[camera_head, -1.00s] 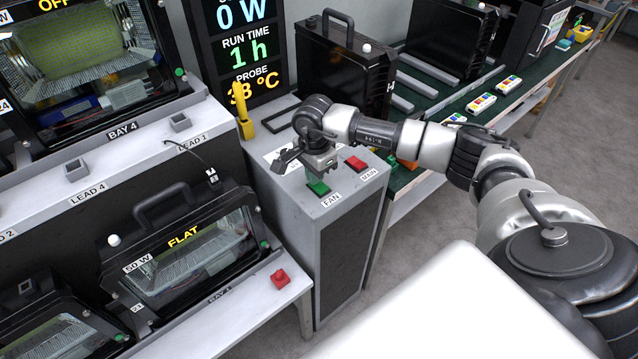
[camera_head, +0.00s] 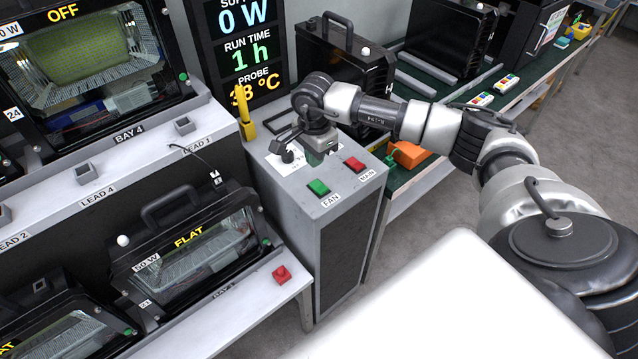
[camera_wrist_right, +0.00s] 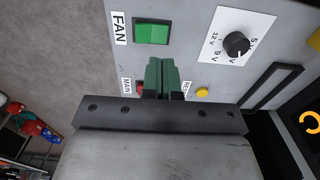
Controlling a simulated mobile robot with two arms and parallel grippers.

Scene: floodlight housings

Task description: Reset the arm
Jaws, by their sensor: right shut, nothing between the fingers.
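My right gripper (camera_head: 321,152) hangs over the grey control box (camera_head: 340,245), behind its buttons in the head view. Its green fingertips (camera_wrist_right: 160,73) are together and empty in the right wrist view. The green FAN button (camera_head: 318,188) is uncovered and apart from the gripper; it also shows in the right wrist view (camera_wrist_right: 151,32). The red MAIN button (camera_head: 354,164) is clear in the head view, but the fingers mostly hide it in the right wrist view. A black voltage knob (camera_wrist_right: 236,44) sits on a white plate. My left gripper is out of view.
Floodlight housings stand in bays at left, one marked FLAT (camera_head: 188,238). A display post (camera_head: 240,50) rises behind the box, with a yellow probe (camera_head: 245,112) beside it. A green bench (camera_head: 425,165) with an orange block (camera_head: 407,154) lies right. Grey floor is open.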

